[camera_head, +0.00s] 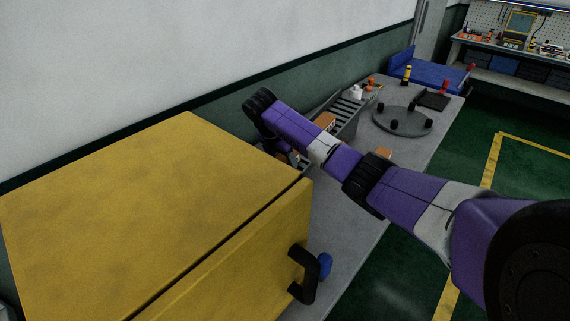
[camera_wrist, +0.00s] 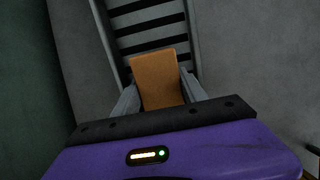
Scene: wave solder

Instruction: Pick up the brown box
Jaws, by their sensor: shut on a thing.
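In the wrist view, the brown box (camera_wrist: 158,80) stands between the two grey fingers of my gripper (camera_wrist: 157,92), which is shut on it. Its lower part is hidden behind the dark edge of the gripper body. Behind the box, a grey rack with dark slats (camera_wrist: 146,22) runs away upward; I cannot tell whether the box touches it. In the head view, my purple arm reaches over the bench from the right, and its end is mostly hidden behind the yellow cabinet.
The large yellow cabinet (camera_head: 150,200) with a black handle (camera_head: 305,272) fills the left foreground. On the grey bench (camera_head: 345,225) stand a slatted rack (camera_head: 347,112), a round plate with black knobs (camera_head: 402,119) and a blue tray (camera_head: 432,74). A wall runs close behind.

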